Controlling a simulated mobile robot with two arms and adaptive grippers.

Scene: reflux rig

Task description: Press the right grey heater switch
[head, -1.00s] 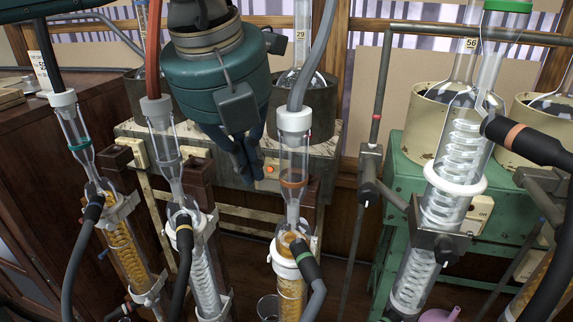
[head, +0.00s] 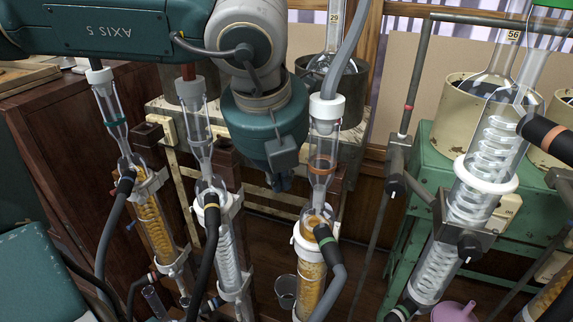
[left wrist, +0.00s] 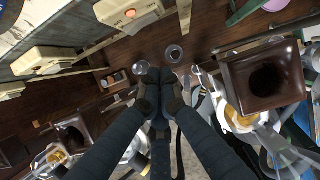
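The right grey heater switch (left wrist: 130,13) is a cream box with a round orange-red button, at the top of the left wrist view. It sits on the front of the grey heater bench (left wrist: 62,22). In the head view my left arm and gripper cover it. My left gripper (head: 280,184) points downward in front of the bench. In the left wrist view its dark fingers (left wrist: 153,78) meet at the tips with nothing between them. They are apart from the switch, which lies above and left of them in that view. My right gripper is not in view.
Another cream switch box (left wrist: 45,61) is at the left in the wrist view. Glass condensers with hoses stand close by, one (head: 322,165) right of the gripper, another (head: 222,235) left. A green bench (head: 425,175) is at right. A glass beaker (head: 286,290) stands below.

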